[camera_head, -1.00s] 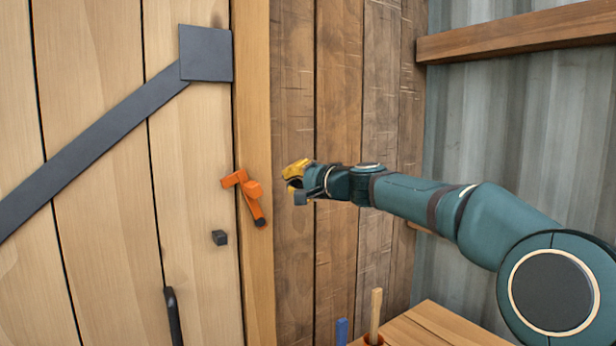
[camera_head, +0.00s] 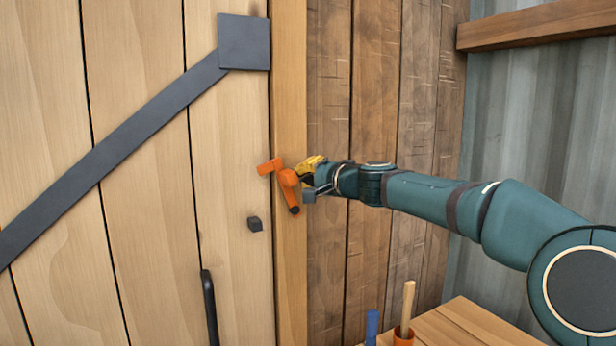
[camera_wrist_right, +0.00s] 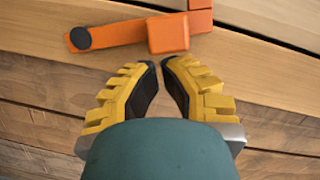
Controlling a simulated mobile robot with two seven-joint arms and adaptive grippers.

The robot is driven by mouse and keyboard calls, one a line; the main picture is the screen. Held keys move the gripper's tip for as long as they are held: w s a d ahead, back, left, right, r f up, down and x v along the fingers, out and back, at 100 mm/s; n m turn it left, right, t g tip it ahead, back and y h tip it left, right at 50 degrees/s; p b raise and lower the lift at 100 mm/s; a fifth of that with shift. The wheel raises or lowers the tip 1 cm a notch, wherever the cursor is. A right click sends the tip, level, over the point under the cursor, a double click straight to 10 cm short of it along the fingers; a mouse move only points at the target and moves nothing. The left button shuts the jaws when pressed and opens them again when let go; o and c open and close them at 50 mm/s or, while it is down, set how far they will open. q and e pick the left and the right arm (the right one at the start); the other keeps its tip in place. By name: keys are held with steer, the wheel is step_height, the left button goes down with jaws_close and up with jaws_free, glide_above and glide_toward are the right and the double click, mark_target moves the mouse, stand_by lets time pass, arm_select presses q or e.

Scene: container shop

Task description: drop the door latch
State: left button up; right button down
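The orange door latch (camera_head: 289,178) is on the pale post at the door's right edge. Its arm slants down to a black end, and an orange bracket piece (camera_head: 269,166) stands at its upper left, by the door edge. In the right wrist view the latch's block (camera_wrist_right: 168,33) lies just beyond my fingertips. My right gripper (camera_head: 308,178) is immediately right of the latch; I cannot tell whether it touches. Its yellow fingers (camera_wrist_right: 160,62) are nearly together, with a narrow gap and nothing between them. My left gripper is not in view. The plank door (camera_head: 150,180) fills the left side.

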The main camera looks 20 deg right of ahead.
mark_target(290, 178)
steer(key=shift+a+n, duration=0.25)
steer(key=shift+n, duration=0.05)
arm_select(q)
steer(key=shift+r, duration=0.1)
arm_select(e)
steer(key=shift+a+n, duration=0.25)
steer(key=shift+n, duration=0.05)
steer(key=shift+s+a+r+n+h+p, duration=0.1)
steer(key=shift+a+n+h+p, duration=0.25)
steer(key=shift+a+n, duration=0.4)
steer(key=shift+s+a+n+g+h+p, duration=0.1)
steer(key=shift+a+n+g+h+p, duration=0.3)
steer(key=shift+a+n+p, duration=0.6)
arm_select(q)
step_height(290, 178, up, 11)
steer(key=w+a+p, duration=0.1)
steer(key=p, duration=0.7)
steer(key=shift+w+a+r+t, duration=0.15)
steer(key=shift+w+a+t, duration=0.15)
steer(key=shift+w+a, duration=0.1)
arm_select(e)
steer(key=shift+s+a+f+n+h, duration=0.1)
steer(key=shift+a+f+n+h, duration=0.45)
steer(key=shift+a+f+n, duration=0.85)
steer(key=shift+s+a+f+n+h, duration=0.1)
steer(key=shift+a+f+n+h, duration=0.4)
steer(key=shift+a+f+n, duration=0.8)
steer(key=shift+d+r+n, duration=0.15)
steer(key=shift+d+n, duration=0.05)
steer(key=shift+n, duration=0.05)
